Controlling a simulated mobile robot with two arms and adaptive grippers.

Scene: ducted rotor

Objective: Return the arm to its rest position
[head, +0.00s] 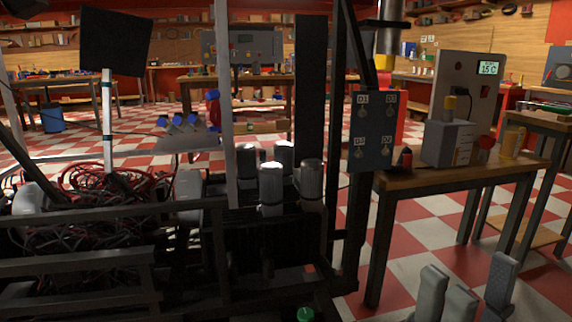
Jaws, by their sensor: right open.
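My right gripper (467,286) shows at the bottom right edge of the head view. Its grey fingers point up and stand apart, with nothing between them. It is in front of the checkered floor and nearer than the wooden table (458,180). The rest of my right arm is out of the frame. My left gripper is not in view.
A dark metal frame (190,204) with tangled red and black cables (85,215) and several silver cylinders (271,187) fills the left and middle. A panel with labelled switches (372,130) hangs on its post. A grey box (447,143) stands on the table.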

